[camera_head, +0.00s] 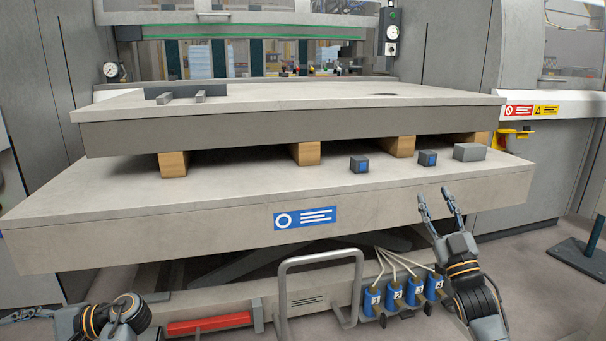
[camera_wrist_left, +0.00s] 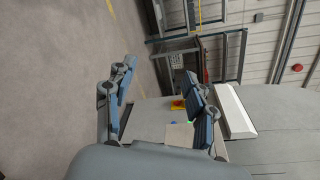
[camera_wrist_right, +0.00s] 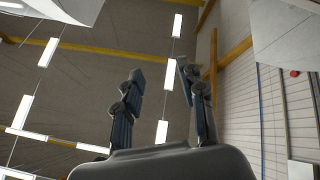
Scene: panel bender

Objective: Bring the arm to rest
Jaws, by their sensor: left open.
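My right gripper (camera_head: 437,192) is in front of the lower table's front edge, right of the blue label, with its two fingers apart and nothing between them. In the right wrist view its fingers (camera_wrist_right: 159,68) point up toward the ceiling, apart and empty. My left gripper (camera_head: 18,316) is low at the left edge of the head view, partly cut off by the frame. In the left wrist view its fingers (camera_wrist_left: 158,70) stand wide apart with nothing held.
The machine's lower table (camera_head: 150,235) carries an upper plate (camera_head: 280,130) on wooden blocks (camera_head: 305,153). Small blocks with blue faces (camera_head: 359,165) and a grey block (camera_head: 469,152) lie on it. A metal handle (camera_head: 320,259), a red bar (camera_head: 209,323) and blue numbered cylinders (camera_head: 394,296) sit below.

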